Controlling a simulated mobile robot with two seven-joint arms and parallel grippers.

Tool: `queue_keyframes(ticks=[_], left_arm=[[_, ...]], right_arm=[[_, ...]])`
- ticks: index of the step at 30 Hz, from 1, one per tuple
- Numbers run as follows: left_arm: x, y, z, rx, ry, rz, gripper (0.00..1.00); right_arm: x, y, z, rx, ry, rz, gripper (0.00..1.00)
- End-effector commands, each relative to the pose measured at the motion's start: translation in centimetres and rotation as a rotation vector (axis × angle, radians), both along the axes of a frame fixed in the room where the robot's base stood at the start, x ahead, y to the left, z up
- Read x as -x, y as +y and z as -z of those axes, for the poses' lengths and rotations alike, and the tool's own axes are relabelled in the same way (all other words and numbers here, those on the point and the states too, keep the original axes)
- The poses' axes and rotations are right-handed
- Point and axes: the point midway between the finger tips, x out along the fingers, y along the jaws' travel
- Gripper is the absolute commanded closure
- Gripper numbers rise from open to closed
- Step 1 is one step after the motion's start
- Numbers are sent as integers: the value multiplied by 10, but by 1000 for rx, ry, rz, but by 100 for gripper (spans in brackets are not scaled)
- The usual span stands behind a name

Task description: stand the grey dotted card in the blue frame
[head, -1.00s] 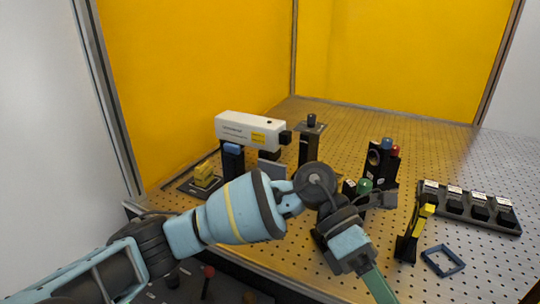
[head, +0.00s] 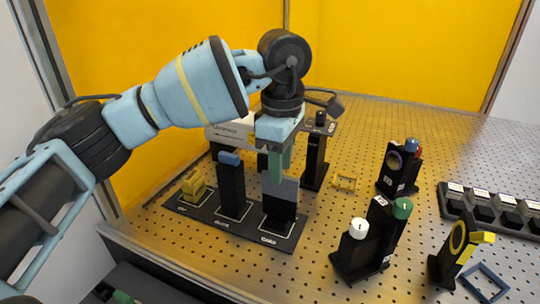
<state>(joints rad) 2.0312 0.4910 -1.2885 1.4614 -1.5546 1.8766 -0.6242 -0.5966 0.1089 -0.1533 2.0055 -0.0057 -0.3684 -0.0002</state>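A plain-looking grey card (head: 287,190) stands upright in a black holder at the right end of a dark tray (head: 232,228). Dots on it are too small to make out. My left gripper (head: 275,178) points down at the card's top, with its green fingers overlapping the card in the picture. Its fingers show nearly edge-on, so I cannot tell whether they are apart or touch the card. The blue frame (head: 485,283) is at the lower right on the perforated table, partly beside a black mount. My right gripper is not in view.
On the tray stand a yellow block (head: 194,187) and a blue-topped black post (head: 231,185). A white instrument (head: 230,133) is behind. Black mounts with white (head: 358,229), green (head: 402,208) and red-blue (head: 411,147) knobs stand between tray and blue frame. A small yellow frame (head: 345,182) lies behind.

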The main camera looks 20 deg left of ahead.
Motion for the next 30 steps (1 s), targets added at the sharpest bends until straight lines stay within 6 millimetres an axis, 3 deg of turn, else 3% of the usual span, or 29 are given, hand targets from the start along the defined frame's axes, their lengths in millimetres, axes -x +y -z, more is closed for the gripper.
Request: queue_keyframes(ticks=[10,22,30], left_arm=[[0,2,9,-8,2,1,65],[0,1,62,-6,3,0,65],[0,1,80,-6,1,0,65]], right_arm=[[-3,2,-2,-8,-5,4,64],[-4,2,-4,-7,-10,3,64],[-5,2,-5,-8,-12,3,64]])
